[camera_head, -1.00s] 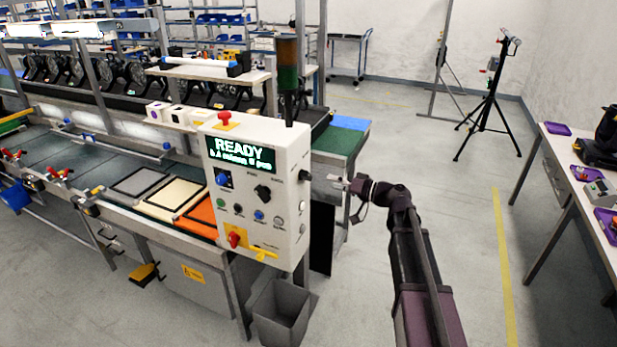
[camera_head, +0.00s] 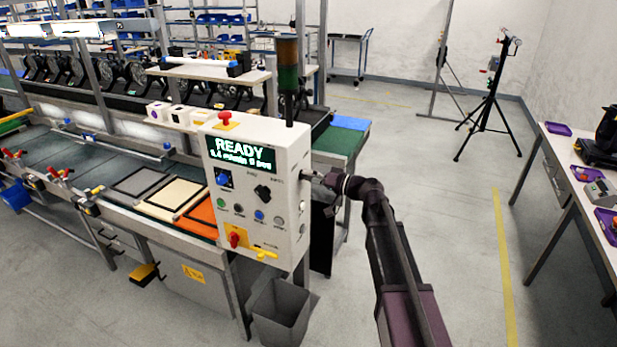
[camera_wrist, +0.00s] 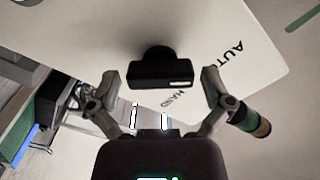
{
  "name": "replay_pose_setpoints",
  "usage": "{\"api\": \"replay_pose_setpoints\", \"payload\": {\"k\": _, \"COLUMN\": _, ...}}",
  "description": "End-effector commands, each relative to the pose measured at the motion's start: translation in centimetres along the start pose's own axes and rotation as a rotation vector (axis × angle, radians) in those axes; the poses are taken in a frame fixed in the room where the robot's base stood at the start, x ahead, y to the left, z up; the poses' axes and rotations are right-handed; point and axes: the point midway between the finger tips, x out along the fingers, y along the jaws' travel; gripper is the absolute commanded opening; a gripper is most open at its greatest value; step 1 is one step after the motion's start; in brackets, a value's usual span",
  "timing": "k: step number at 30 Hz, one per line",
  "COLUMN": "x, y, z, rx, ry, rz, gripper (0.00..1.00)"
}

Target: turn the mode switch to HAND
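The mode switch is a black knob (camera_wrist: 160,68) on a pale panel face, with a short white mark at its lower right. The printed word HAND (camera_wrist: 180,100) is just below it and AUTO (camera_wrist: 230,62) is to its right. I cannot tell for sure which word the mark points to. My gripper (camera_wrist: 161,86) is open, with one finger on each side of the knob and a visible gap on both sides. In the head view my gripper (camera_head: 318,178) is at the right side of the white control box (camera_head: 290,200); the knob is mostly hidden there.
The box front has a READY display (camera_head: 240,153), buttons and a red emergency knob on top (camera_head: 225,118). A signal tower (camera_head: 288,75) rises behind it. A grey bin (camera_head: 282,310) stands below. The floor to the right is free up to a table (camera_head: 565,175).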

Motion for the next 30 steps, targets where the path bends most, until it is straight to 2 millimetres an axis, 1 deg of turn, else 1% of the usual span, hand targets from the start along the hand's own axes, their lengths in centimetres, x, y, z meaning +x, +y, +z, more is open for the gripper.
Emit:
{"api": "replay_pose_setpoints", "payload": {"k": 1, "x": -0.02, "y": 0.0, "z": 0.0, "rx": 0.0, "ry": 0.0, "rz": 0.0, "gripper": 0.88}}
{"api": "replay_pose_setpoints", "payload": {"k": 2, "x": -0.02, "y": 0.0, "z": 0.0, "rx": 0.0, "ry": 0.0, "rz": 0.0, "gripper": 0.79}}
{"api": "replay_pose_setpoints", "payload": {"k": 3, "x": -0.02, "y": 0.0, "z": 0.0, "rx": 0.0, "ry": 0.0, "rz": 0.0, "gripper": 0.67}}
{"api": "replay_pose_setpoints", "payload": {"k": 5, "x": -0.03, "y": 0.0, "z": 0.0, "rx": 0.0, "ry": 0.0, "rz": 0.0, "gripper": 0.49}}
{"api": "replay_pose_setpoints", "payload": {"k": 6, "x": -0.03, "y": 0.01, "z": 0.0, "rx": 0.0, "ry": 0.0, "rz": 0.0, "gripper": 0.38}}
{"api": "replay_pose_setpoints", "payload": {"k": 7, "x": -0.03, "y": 0.01, "z": -0.01, "rx": 0.0, "ry": 0.0, "rz": 0.0, "gripper": 0.32}}
{"api": "replay_pose_setpoints", "payload": {"k": 14, "x": -0.03, "y": 0.02, "z": -0.02, "rx": 0.005, "ry": 0.0, "rz": 0.0, "gripper": 0.32}}
{"api": "replay_pose_setpoints", "payload": {"k": 20, "x": -0.03, "y": 0.02, "z": -0.02, "rx": 0.044, "ry": 0.0, "rz": 0.0, "gripper": 0.32}}
{"api": "replay_pose_setpoints", "payload": {"k": 26, "x": -0.03, "y": 0.03, "z": -0.02, "rx": 0.136, "ry": 0.0, "rz": 0.0, "gripper": 0.32}}
{"api": "replay_pose_setpoints", "payload": {"k": 30, "x": -0.02, "y": 0.03, "z": -0.02, "rx": 0.236, "ry": 0.0, "rz": 0.0, "gripper": 0.32}}
